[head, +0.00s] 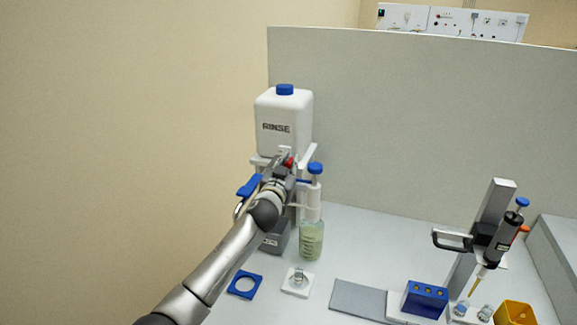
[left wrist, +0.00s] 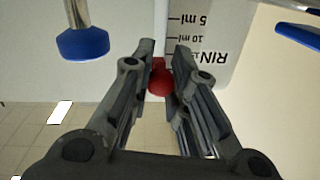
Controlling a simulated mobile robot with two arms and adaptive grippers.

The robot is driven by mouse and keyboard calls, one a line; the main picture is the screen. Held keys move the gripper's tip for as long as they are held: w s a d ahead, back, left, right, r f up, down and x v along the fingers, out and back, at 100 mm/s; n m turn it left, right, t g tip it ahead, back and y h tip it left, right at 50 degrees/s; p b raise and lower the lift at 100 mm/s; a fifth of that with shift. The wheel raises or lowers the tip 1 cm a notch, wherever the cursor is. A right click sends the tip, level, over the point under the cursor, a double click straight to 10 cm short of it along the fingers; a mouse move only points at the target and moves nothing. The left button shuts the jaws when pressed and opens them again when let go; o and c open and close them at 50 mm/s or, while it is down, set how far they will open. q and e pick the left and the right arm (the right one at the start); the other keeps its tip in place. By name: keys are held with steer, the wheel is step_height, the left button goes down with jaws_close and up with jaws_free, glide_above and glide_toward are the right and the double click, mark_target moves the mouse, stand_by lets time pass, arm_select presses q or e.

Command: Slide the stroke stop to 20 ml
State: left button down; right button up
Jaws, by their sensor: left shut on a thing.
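The stroke stop is a red knob (head: 288,161) on the dispenser below the white RINSE bottle (head: 284,122). In the left wrist view the red stop (left wrist: 160,79) sits between the fingertips of my left gripper (left wrist: 160,60), which is shut on it. My left gripper (head: 284,170) also shows in the head view, partly covering the stop. A white scale plate (left wrist: 200,40) with 5 ml and 10 ml marks lies beside the stop. The stop is lower in that picture than the 10 ml mark. Further marks are hidden by the fingers, so its exact reading cannot be told.
A blue-capped plunger (head: 315,168) stands right of the gripper, over a bottle of pale green liquid (head: 312,242). A pipette stand (head: 480,240) and a blue rack (head: 424,299) are at right.

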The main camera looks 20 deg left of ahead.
arm_select(q)
steer(key=c, duration=1.3)
jaws_free()
steer(key=shift+r, duration=0.1)
steer(key=shift+s, duration=0.1)
steer(key=s, duration=1.1)
steer(key=shift+s+d, duration=0.2)
steer(key=shift+s, duration=0.2)
